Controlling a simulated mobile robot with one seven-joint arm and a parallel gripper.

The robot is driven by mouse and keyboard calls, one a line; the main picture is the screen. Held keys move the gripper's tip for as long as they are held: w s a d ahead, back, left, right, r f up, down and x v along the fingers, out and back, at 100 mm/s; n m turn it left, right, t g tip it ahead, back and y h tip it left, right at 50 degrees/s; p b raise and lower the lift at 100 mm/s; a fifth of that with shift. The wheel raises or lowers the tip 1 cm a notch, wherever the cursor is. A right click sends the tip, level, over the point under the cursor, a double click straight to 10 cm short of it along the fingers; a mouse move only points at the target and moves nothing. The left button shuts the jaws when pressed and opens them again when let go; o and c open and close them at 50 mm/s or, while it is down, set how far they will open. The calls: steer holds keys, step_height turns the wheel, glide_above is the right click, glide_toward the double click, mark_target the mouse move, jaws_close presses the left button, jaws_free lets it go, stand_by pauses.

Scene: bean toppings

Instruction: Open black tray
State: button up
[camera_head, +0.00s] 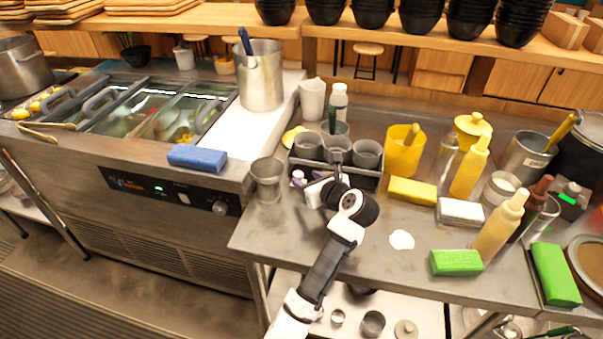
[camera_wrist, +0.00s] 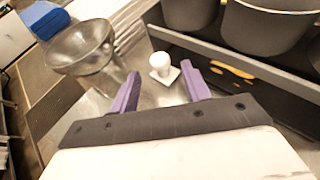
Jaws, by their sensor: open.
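The black tray (camera_head: 370,183) stands on the steel counter and holds several grey cups. Its dark wall (camera_wrist: 240,58) crosses the upper right of the wrist view. A small white knob (camera_wrist: 160,62) on a square white plate sits just in front of the tray; it also shows in the head view (camera_head: 298,175). I cannot tell whether the knob is joined to the tray. My gripper (camera_head: 309,183) is at the tray's front left. In the wrist view, the open purple fingers (camera_wrist: 162,78) lie either side of the knob, with visible gaps.
A metal cup (camera_head: 267,180) stands close left of my gripper. A blue sponge (camera_head: 197,158) lies on the cold unit. A yellow sponge (camera_head: 412,191), a yellow cup (camera_head: 404,152) and bottles stand right of the tray. The counter's front middle is mostly clear.

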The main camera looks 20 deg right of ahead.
mark_target(300, 176)
steer(key=shift+p+x, duration=0.3)
steer(key=shift+x, duration=1.7)
jaws_close()
